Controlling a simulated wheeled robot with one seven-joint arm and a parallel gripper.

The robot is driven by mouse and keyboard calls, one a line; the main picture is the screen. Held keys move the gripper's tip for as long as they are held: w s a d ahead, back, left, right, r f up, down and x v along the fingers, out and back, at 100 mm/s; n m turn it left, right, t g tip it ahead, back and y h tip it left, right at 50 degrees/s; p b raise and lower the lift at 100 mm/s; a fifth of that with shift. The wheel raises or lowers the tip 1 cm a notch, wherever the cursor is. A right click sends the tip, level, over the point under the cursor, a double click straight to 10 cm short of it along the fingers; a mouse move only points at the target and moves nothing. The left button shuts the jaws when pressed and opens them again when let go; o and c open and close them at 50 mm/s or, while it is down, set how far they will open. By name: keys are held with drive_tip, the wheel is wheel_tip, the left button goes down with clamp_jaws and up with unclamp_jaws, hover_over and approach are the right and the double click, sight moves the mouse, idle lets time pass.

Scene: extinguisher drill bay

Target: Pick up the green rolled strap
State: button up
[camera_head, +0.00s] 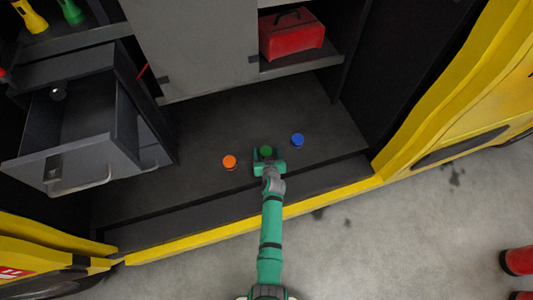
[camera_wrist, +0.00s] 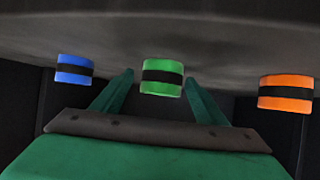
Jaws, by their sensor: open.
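The green rolled strap (camera_wrist: 162,78) has a black band around it. In the wrist view it sits between the two fingers of my open gripper (camera_wrist: 160,92), near the fingertips, with a gap visible on each side. In the head view the green strap (camera_head: 266,151) shows just beyond my gripper (camera_head: 268,163) on the dark compartment floor (camera_head: 205,190). I cannot tell how far the strap reaches in depth between the fingers.
An orange rolled strap (camera_head: 229,162) lies left of my gripper and a blue one (camera_head: 297,140) lies to the right. An open grey drawer (camera_head: 80,135) juts out at the left. A red case (camera_head: 292,38) sits on a shelf behind. A yellow edge (camera_head: 320,200) runs along the front.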

drive_tip(key=shift+a, duration=0.1)
drive_tip(key=c, duration=1.3)
